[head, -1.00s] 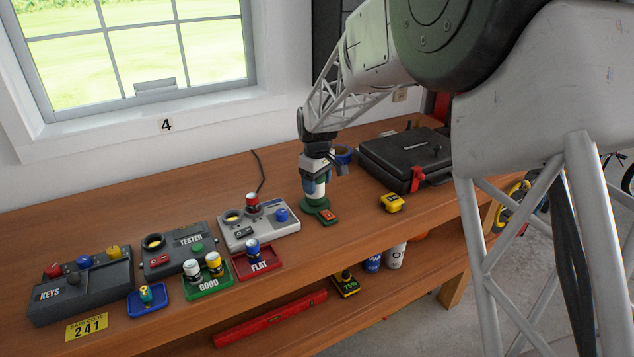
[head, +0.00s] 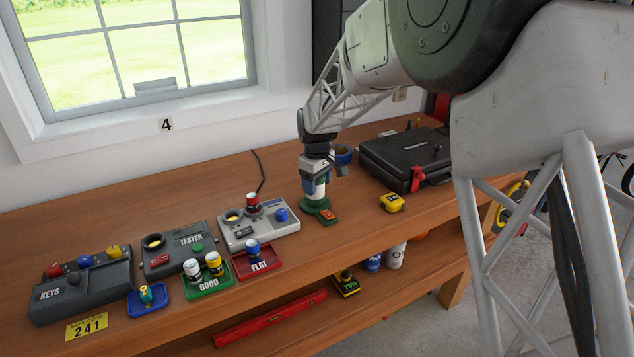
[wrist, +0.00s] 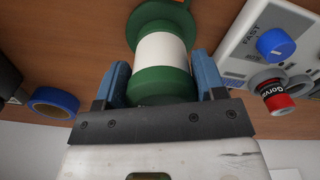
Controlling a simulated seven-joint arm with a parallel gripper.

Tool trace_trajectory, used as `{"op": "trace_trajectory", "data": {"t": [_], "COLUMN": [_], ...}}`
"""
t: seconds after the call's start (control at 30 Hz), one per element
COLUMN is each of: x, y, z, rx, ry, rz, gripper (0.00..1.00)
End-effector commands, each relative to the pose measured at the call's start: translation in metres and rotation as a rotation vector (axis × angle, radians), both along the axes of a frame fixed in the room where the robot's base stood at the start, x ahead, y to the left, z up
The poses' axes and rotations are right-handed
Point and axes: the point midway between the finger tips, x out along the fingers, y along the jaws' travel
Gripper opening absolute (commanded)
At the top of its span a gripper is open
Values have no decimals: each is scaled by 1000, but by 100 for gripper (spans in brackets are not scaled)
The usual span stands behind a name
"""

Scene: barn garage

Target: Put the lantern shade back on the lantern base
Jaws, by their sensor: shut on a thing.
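The lantern base (head: 325,213) stands on the bench as a green foot with an orange patch. A white band rises above it, also seen in the wrist view. My gripper (head: 318,184) is directly over it, pointing down. In the wrist view, the blue fingers of my gripper (wrist: 160,72) are on either side of the green lantern shade (wrist: 157,84), shut on it. Shade, white band and green foot line up, with the foot at the top of that picture. The seam between shade and base is hidden, so I cannot tell whether they touch.
A black case (head: 400,160) and a yellow tape measure (head: 392,203) are to the right; a blue tape roll (head: 342,154) is behind. To the left stand a grey device (head: 240,236), the tester (head: 168,262) and a red tray (head: 262,268). Bare bench lies in front.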

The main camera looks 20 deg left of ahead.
Motion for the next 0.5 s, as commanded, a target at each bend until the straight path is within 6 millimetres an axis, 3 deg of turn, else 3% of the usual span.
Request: {"op": "trace_trajectory", "data": {"t": [0.5], "x": [0], "y": [0], "z": [-7], "rx": [0], "ry": [0], "rz": [0], "gripper": [38]}}
